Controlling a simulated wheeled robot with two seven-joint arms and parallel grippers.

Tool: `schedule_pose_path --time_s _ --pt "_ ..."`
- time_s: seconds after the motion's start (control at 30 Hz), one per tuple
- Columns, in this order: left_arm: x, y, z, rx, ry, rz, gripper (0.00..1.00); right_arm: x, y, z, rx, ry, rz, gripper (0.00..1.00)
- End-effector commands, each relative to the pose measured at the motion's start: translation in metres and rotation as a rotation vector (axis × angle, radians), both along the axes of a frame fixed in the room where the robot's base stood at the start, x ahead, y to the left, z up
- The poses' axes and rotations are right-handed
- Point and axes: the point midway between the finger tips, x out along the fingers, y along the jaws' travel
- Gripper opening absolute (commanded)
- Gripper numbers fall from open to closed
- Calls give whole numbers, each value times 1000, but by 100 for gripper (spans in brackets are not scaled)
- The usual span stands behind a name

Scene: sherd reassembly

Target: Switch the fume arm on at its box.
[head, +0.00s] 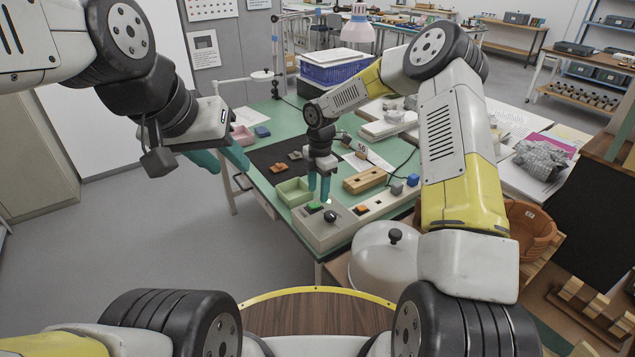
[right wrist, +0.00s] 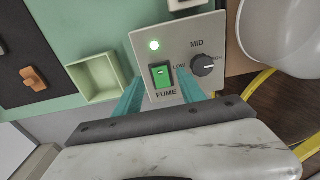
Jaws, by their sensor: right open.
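The fume box (head: 318,238) is a grey control box at the front edge of the green table, below my right gripper (head: 319,196). My left gripper (head: 221,161) is open and empty, left of the table.
A pale green tray (head: 293,192) sits just left of the box, and orange sherds (head: 279,168) lie on a dark mat beyond. A wooden block with slots (head: 365,180) and a white dome with a black knob (head: 385,262) are to the right. The floor at left is clear.

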Motion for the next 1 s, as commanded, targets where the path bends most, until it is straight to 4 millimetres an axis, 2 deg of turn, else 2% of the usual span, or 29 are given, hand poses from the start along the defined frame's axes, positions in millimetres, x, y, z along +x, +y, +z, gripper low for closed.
schedule_pose_path --time_s 0.1,0.23,0.63,0.73,0.87,1.0 --pt "0 0 0 0 0 0 36 1 -1 22 -1 -3 0 47" --pt "0 0 0 0 0 0 36 1 -2 36 1 -1 -2 47" --pt "0 0 0 0 0 0 36 1 -2 43 0 0 -1 47" --pt "0 0 0 0 0 0 36 -1 -4 51 -5 -8 -24 47" --pt "0 0 0 0 0 0 36 -12 -16 84 -26 -41 -132 47" --pt "0 0 0 0 0 0 36 -36 -37 136 -42 -95 -339 47"
